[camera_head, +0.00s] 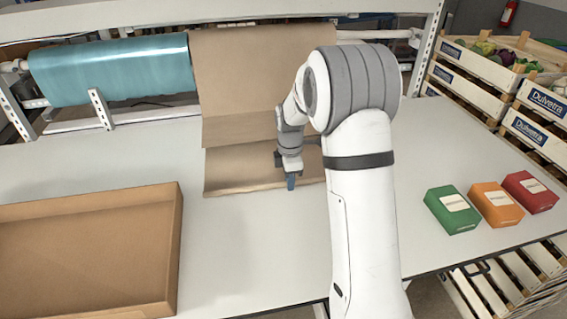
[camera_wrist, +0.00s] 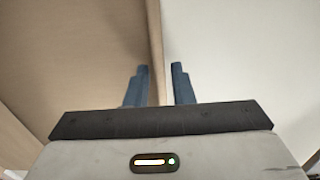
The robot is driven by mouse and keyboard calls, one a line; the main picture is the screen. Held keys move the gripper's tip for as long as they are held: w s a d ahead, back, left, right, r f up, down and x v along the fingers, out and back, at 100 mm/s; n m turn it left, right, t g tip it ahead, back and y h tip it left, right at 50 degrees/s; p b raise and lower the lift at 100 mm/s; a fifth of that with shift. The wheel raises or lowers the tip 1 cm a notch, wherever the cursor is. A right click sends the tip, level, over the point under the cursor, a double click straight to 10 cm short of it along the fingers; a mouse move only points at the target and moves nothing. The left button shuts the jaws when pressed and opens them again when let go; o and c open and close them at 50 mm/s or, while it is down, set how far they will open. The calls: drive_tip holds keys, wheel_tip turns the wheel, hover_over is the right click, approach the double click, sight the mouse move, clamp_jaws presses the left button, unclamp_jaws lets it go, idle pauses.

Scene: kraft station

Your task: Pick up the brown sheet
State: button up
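The brown sheet (camera_head: 240,168) comes down from a brown paper roll at the back and lies on the table, with its front edge slightly curled. My gripper (camera_head: 291,184) points down at that front edge, right of its middle. In the wrist view my gripper (camera_wrist: 160,70) has its two blue fingers apart with a narrow gap. The edge of the brown sheet (camera_wrist: 100,60) runs through this gap, with brown on the left and pale table on the right. My arm hides the sheet's right part in the head view. I cannot tell whether a finger touches the sheet.
An open cardboard box (camera_head: 172,245) stands at the front left. Green (camera_head: 452,210), orange (camera_head: 497,204) and red (camera_head: 531,192) boxes lie on the right. A teal roll (camera_head: 110,70) hangs at the back left. Crates (camera_head: 490,65) stand back right. The table (camera_head: 240,250) is clear at front middle.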

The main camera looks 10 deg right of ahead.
clamp_jaws()
drive_tip(key=shift+r, duration=0.1)
